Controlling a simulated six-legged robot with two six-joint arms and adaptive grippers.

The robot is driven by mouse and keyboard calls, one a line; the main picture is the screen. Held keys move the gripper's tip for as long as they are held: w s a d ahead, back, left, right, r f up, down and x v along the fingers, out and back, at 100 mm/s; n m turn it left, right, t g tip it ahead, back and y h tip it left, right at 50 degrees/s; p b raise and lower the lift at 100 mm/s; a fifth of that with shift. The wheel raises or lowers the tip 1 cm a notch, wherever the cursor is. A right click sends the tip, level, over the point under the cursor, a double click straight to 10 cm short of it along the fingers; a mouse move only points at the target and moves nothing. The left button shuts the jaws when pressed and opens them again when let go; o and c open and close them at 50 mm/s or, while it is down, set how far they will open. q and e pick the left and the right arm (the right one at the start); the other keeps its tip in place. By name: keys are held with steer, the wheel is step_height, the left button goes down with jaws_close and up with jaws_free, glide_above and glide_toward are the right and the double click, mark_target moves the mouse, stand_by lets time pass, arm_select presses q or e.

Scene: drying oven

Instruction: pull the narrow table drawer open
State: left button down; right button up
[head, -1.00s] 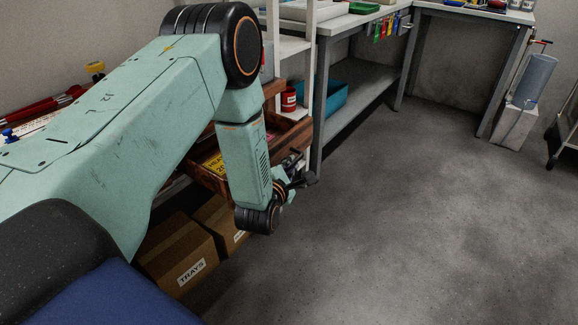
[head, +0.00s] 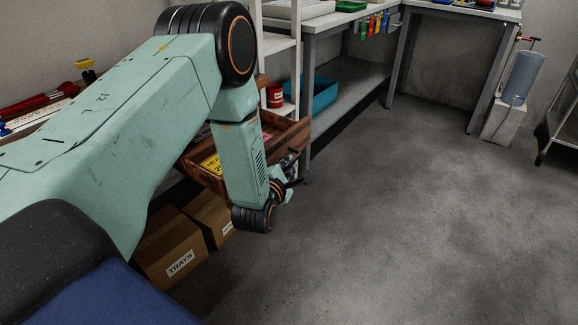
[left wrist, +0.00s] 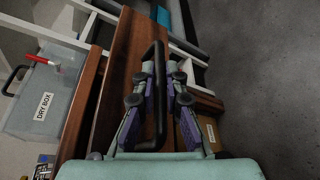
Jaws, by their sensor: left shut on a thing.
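The wooden drawer (head: 294,138) stands out from the table in the head view, its inside partly showing behind my left arm. In the left wrist view, its brown front (left wrist: 117,85) carries a long black bar handle (left wrist: 161,115). My left gripper (head: 290,170) is at the drawer front, low beside the arm's wrist. In the left wrist view, the left gripper (left wrist: 161,78) has its fingers on either side of the handle and is shut on it. My arm hides part of the drawer in the head view. My right gripper is not in view.
A yellow sign (head: 211,165) lies in the drawer. Cardboard boxes (head: 172,248) stand below on the floor. A red can (head: 275,95) and a teal bin (head: 322,92) are on shelves behind. A clear dry box (left wrist: 45,100) is beside the drawer.

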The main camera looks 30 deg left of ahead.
arm_select(q)
steer(key=shift+a, duration=0.1)
steer(key=c, duration=1.4)
jaws_free()
steer(key=v, duration=1.2)
steer(key=shift+r, duration=0.1)
